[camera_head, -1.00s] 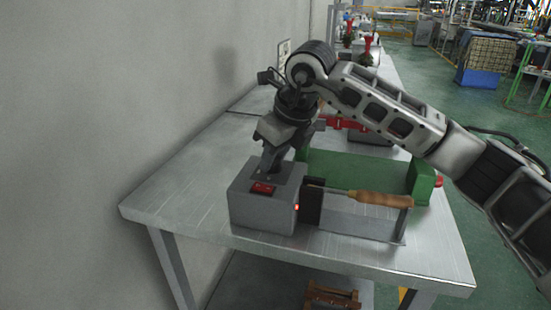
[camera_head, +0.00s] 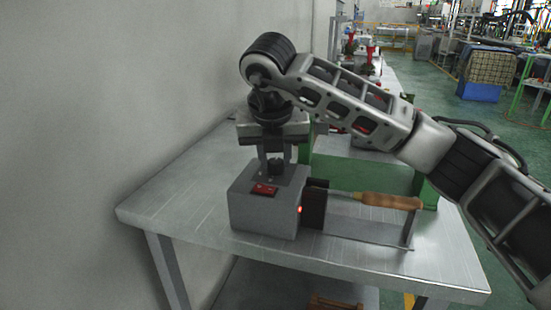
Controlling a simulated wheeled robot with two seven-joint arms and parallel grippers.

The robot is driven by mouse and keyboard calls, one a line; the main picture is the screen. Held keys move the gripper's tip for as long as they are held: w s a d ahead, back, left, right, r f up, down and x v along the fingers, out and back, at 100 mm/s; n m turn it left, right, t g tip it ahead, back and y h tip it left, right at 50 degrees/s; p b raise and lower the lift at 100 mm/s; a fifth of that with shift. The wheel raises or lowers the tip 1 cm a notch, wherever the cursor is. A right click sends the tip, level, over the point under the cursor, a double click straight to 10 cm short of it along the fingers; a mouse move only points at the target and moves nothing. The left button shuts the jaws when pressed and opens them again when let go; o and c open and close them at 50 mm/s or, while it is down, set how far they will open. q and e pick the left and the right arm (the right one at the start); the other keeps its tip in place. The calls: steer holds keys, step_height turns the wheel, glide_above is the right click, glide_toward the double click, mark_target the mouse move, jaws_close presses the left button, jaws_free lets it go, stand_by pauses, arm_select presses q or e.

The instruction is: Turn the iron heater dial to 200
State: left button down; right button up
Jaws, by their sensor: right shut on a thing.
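The iron heater is a grey box (camera_head: 262,214) on the metal table, with a red switch (camera_head: 264,189) on its top and a small red light on its right side. The dark dial (camera_head: 275,167) stands on the box top, behind the switch. My right gripper (camera_head: 274,169) points down from above, with its fingers on either side of the dial, shut on it. The dial's marks cannot be read. An iron with a wooden handle (camera_head: 390,201) lies to the right, its metal end at the dark block on the heater's side. My left gripper is not in view.
A green machine part (camera_head: 360,172) stands behind the iron, under my right arm. The metal table (camera_head: 180,208) is clear at the left of the heater. A grey wall (camera_head: 120,90) runs along the left side.

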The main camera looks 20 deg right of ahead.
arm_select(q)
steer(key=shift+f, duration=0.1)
arm_select(e)
steer(key=shift+m, duration=0.6)
steer(key=shift+h, duration=0.3)
steer(key=o, duration=1)
arm_select(q)
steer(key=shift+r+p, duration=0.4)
steer(key=shift+p, duration=0.55)
arm_select(e)
steer(key=v, duration=1.6)
steer(key=shift+w+r, duration=0.1)
steer(key=shift+w, duration=0.1)
